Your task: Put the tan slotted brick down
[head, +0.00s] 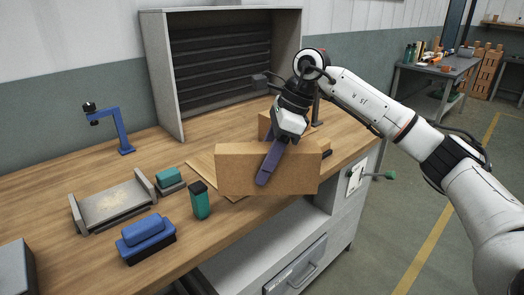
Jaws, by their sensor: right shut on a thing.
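The tan slotted brick (232,168) is a large block in the middle of the head view, over the right part of the wooden workbench (161,232). My right gripper (270,165) reaches in from the right and is shut on the brick, with a purple-blue finger lying across its near face. The far finger is hidden behind the brick. I cannot tell whether the brick's underside touches anything. A flat tan board (203,165) lies on the bench, partly hidden by the brick. Another tan block (264,126) shows behind it. My left gripper is not in view.
A green-and-black bottle (200,202) stands just left of the brick. A blue brush-like block (143,230), a teal block (169,179), a grey tray (110,204) and a blue stand (121,130) are further left. A grey slatted cabinet (163,80) stands behind. The bench's front edge is close.

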